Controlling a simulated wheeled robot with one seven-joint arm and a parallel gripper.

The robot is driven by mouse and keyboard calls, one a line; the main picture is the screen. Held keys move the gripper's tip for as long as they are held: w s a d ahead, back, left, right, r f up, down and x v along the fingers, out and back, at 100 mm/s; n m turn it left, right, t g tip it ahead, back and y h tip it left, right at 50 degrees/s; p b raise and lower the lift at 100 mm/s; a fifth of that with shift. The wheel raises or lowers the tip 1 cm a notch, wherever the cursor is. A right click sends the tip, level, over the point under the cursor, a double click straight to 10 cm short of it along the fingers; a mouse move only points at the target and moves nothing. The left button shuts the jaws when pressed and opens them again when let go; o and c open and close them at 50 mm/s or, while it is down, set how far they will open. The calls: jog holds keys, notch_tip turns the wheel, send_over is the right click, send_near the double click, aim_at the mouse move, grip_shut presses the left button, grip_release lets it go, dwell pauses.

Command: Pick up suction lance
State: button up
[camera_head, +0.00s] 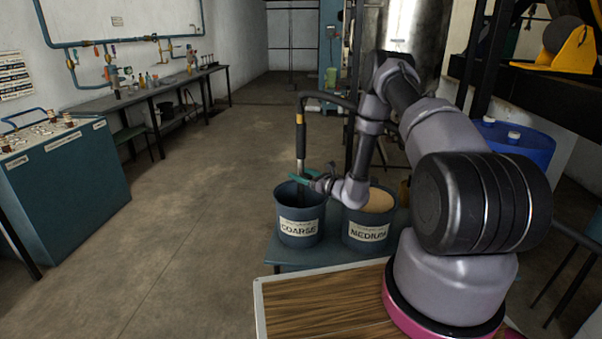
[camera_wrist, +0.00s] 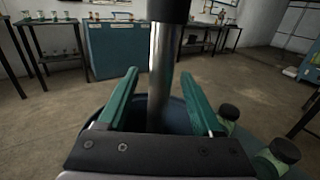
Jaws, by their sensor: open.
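The suction lance (camera_head: 300,140) stands upright in the COARSE bucket (camera_head: 300,228), a metal tube with a black and yellow grip and a black hose at its top. In the wrist view its metal tube (camera_wrist: 162,75) stands between the two green fingers, with the black grip at the top. My gripper (camera_head: 302,178) is open around the tube just above the bucket rim; in the wrist view a finger is on each side (camera_wrist: 162,100), with gaps. The lance's lower end is hidden inside the bucket.
The MEDIUM bucket (camera_head: 369,236), filled with tan grain, stands right of the COARSE one on a blue bench (camera_head: 290,257). Two dark-capped jars (camera_wrist: 229,112) show at the right in the wrist view. A blue drum (camera_head: 528,145) stands at right.

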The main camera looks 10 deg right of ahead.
grip_shut()
dwell(1.4)
